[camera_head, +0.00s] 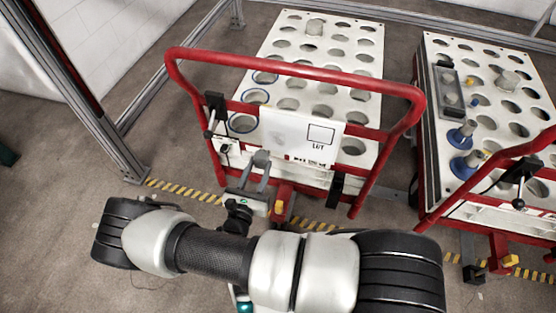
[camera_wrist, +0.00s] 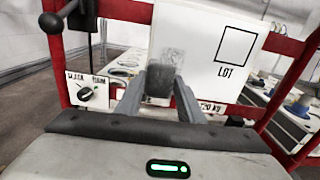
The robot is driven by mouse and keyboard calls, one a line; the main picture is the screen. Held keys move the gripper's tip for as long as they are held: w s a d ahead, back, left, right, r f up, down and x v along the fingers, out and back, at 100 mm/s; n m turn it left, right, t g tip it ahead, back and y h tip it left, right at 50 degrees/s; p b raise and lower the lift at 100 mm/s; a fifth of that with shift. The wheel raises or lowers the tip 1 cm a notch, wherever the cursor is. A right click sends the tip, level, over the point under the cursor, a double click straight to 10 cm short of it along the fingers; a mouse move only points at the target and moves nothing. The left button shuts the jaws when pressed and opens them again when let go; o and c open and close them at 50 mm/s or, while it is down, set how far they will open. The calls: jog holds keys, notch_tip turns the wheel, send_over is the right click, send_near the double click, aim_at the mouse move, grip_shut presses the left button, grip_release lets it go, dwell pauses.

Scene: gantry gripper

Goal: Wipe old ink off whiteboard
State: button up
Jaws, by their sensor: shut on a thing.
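The whiteboard (camera_head: 290,127) hangs on the front of a red-framed cart. It also shows in the wrist view (camera_wrist: 200,35), with a drawn black square outline and the letters LOT on its right part. A faint grey smudge (camera_wrist: 172,57) is left of the letters. My gripper (camera_head: 262,160) is at the board's lower left edge. In the wrist view its two fingers are shut on a small dark grey block (camera_wrist: 160,79), probably an eraser. The block overlaps the lower part of the smudge; I cannot tell whether it touches the board.
The cart's red handle rail (camera_head: 290,68) arches above the board. A knob panel (camera_wrist: 90,94) sits at lower left. A second red-framed cart (camera_head: 430,130) with blue-based items stands to the right. An aluminium post (camera_head: 85,95) stands left. Open floor lies at far left.

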aim_at(264, 154)
jog(key=shift+a+f, duration=0.1)
jog(key=shift+b+x, duration=0.5)
jog(key=shift+x, duration=2.4)
jog(key=shift+x, duration=0.95)
jog(key=shift+s+d+p, duration=0.25)
jog(key=shift+d, duration=0.35)
jog(key=shift+s+d+p, duration=0.25)
jog(key=shift+d+p, duration=0.05)
jog(key=shift+d, duration=0.3)
jog(key=shift+s+d+p, duration=0.25)
jog(key=shift+d, duration=0.4)
jog(key=shift+w, duration=0.15)
